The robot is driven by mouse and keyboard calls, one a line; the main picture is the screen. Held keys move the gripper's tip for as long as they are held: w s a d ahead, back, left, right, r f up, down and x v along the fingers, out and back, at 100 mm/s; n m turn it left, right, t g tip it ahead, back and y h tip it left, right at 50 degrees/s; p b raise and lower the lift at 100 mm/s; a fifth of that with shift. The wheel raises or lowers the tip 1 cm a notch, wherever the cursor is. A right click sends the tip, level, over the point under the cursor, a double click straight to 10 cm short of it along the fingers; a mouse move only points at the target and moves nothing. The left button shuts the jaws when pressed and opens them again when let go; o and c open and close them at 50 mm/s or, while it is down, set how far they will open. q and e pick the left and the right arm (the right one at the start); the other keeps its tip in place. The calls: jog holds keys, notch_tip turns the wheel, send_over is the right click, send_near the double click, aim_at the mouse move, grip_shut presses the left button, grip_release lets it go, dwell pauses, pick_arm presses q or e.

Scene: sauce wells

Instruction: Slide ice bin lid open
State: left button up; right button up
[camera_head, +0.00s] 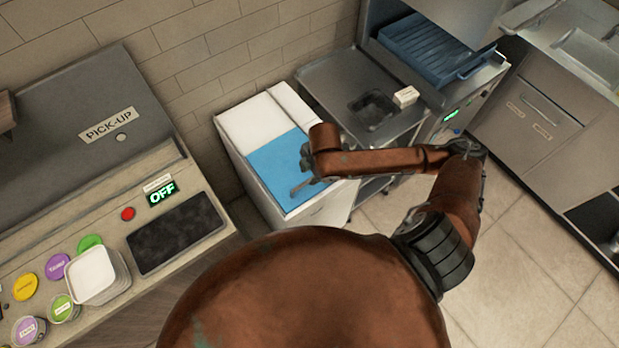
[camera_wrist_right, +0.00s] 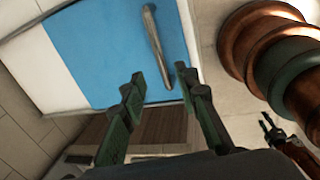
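The white ice bin (camera_head: 244,122) stands against the tiled wall, with a blue lid (camera_head: 266,164) on its top. The blue lid (camera_wrist_right: 100,50) also fills much of the right wrist view, with a grey bar handle (camera_wrist_right: 153,45) on it. My right gripper (camera_head: 302,178) is over the lid's right side in the head view, partly hiding it. In the wrist view its fingers (camera_wrist_right: 163,84) are apart with nothing held. The handle's near end shows between the fingertips; whether they touch is unclear. My left gripper seems to show small at the wrist view's lower right (camera_wrist_right: 270,128), its state unclear.
A steel counter (camera_head: 330,79) with a small white box (camera_head: 405,96) stands right of the bin, beside a machine with a blue rack (camera_head: 430,52). The pick-up counter (camera_head: 60,240) with stacked containers (camera_head: 97,275) is at the left. Tiled floor is open at the right.

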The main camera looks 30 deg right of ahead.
aim_at(309, 180)
jog(key=x, duration=0.5)
jog(key=d+x, duration=0.1)
jog(key=x, duration=0.1)
jog(key=shift+f+b, duration=0.2)
jog(key=shift+b, duration=0.1)
jog(key=shift+c, duration=0.6)
grip_shut()
